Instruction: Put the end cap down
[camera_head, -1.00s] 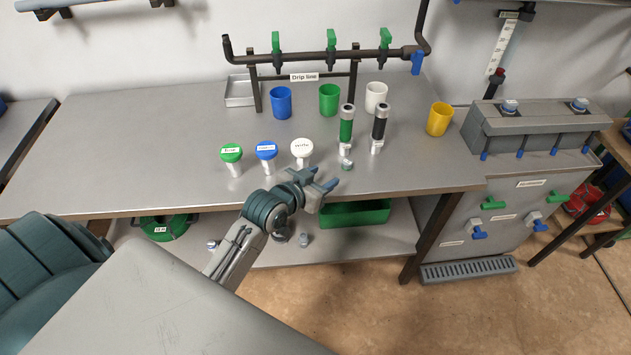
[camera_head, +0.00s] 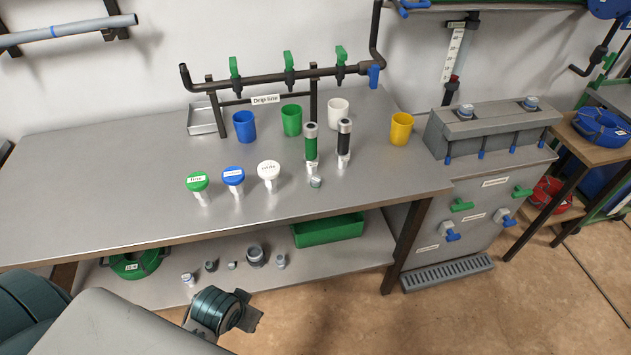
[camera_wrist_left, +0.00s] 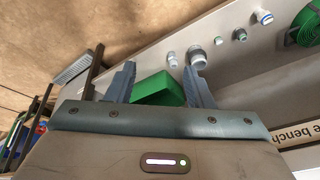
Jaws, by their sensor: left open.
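A small grey fitting (camera_head: 316,182), which looks like the end cap, rests on the bench top in front of the green-banded cylinder (camera_head: 311,145) and the black-banded cylinder (camera_head: 343,143). Nothing holds it. My left gripper (camera_wrist_left: 158,85) is open and empty in the left wrist view, its two fingers well apart. In the head view my left wrist is low, in front of the bench and below its top; the fingertips cannot be made out there. My right gripper is in neither view.
Green, blue and white labelled caps (camera_head: 268,172) stand left of the fitting. Cups (camera_head: 292,121) and the drip line pipe (camera_head: 275,80) are behind. The lower shelf (camera_head: 335,265) carries several grey fittings (camera_head: 255,256) and a green bin (camera_head: 328,231). The bench's front strip is clear.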

